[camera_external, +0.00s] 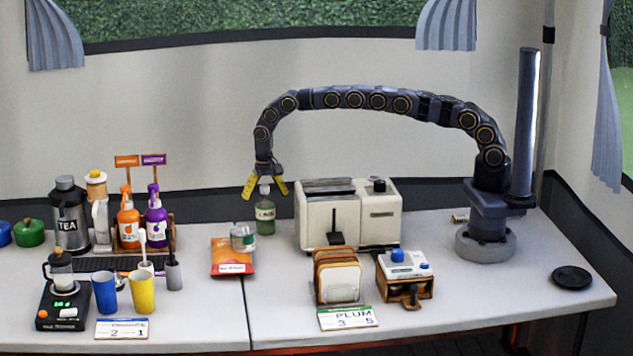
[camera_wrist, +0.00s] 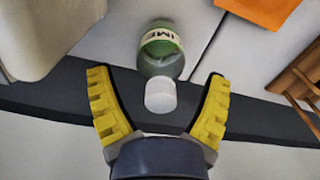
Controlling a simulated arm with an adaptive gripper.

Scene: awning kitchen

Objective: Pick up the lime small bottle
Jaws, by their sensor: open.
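The lime small bottle (camera_external: 265,213) is a clear bottle with green contents, a white cap and a white label. It stands upright on the counter just left of the toaster. My gripper (camera_external: 265,188) is directly above it, with its yellow fingers spread on either side of the bottle's top. In the wrist view the bottle (camera_wrist: 161,50) lies ahead between the open yellow fingers of my gripper (camera_wrist: 160,85), its white cap nearest to me. The fingers do not appear to touch it.
The white toaster (camera_external: 348,215) stands close to the bottle's right. A rack of orange and purple bottles (camera_external: 142,220) is farther left. Bread slices (camera_external: 338,278) stand in front of the toaster.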

